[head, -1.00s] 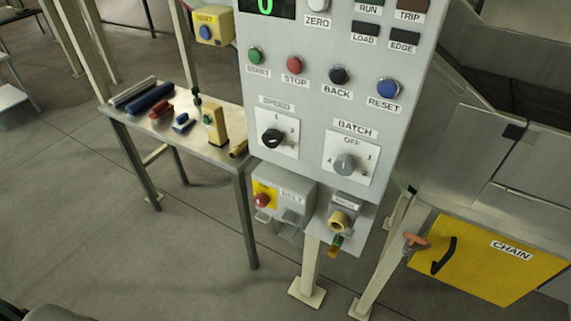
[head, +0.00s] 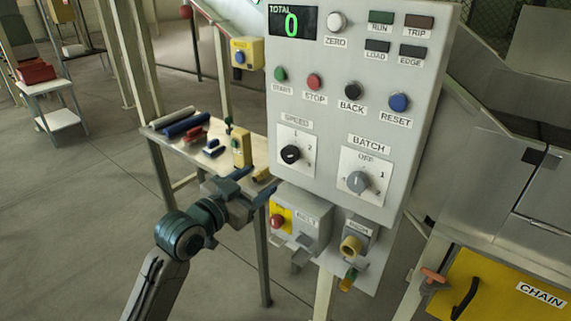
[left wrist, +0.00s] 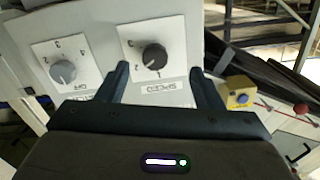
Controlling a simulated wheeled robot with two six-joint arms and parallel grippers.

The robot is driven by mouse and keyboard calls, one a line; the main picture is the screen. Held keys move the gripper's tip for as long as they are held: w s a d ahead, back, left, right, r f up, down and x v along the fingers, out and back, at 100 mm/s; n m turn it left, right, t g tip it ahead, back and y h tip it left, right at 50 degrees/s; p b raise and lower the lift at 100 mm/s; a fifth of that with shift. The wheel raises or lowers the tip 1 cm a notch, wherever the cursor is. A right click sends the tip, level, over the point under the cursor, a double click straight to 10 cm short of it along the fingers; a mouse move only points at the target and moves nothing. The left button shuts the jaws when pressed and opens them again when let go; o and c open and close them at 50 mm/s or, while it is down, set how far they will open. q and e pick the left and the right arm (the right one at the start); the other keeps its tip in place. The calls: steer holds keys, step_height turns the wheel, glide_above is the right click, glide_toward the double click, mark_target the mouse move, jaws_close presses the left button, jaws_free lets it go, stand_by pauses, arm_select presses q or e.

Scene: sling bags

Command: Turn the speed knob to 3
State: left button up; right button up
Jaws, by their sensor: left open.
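The black speed knob (head: 290,153) sits on a white dial plate under the SPEED label on the grey control panel (head: 330,120). Marks 1 and 2 are readable there in the head view. My left gripper (head: 256,183) is open and empty, below and left of the knob and apart from it. In the left wrist view the speed knob (left wrist: 154,57) shows upside down beyond the two open fingers (left wrist: 160,85), roughly between them. The mark its pointer faces is too small to tell. My right gripper is not in view.
The grey batch knob (head: 357,181) is right of the speed knob. Buttons such as the red stop button (head: 314,82) sit above. The belt box (head: 305,222) juts out below.

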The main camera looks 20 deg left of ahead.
mark_target(287, 157)
arm_select(q)
steer(key=shift+m, duration=0.3)
steer(key=w+d, duration=0.1)
steer(key=w, duration=0.1)
steer(key=w+d+r+p, duration=0.1)
steer(key=w, duration=0.2)
steer(key=w+d+r+p, duration=0.1)
steer(key=w+d, duration=0.1)
steer(key=w, duration=0.1)
steer(key=shift+w+d+p, duration=0.1)
steer(key=shift+w+p, duration=0.2)
steer(key=shift+w, duration=0.2)
steer(key=shift+c, duration=0.8)
steer(key=shift+f, duration=0.1)
steer(key=c, duration=0.8)
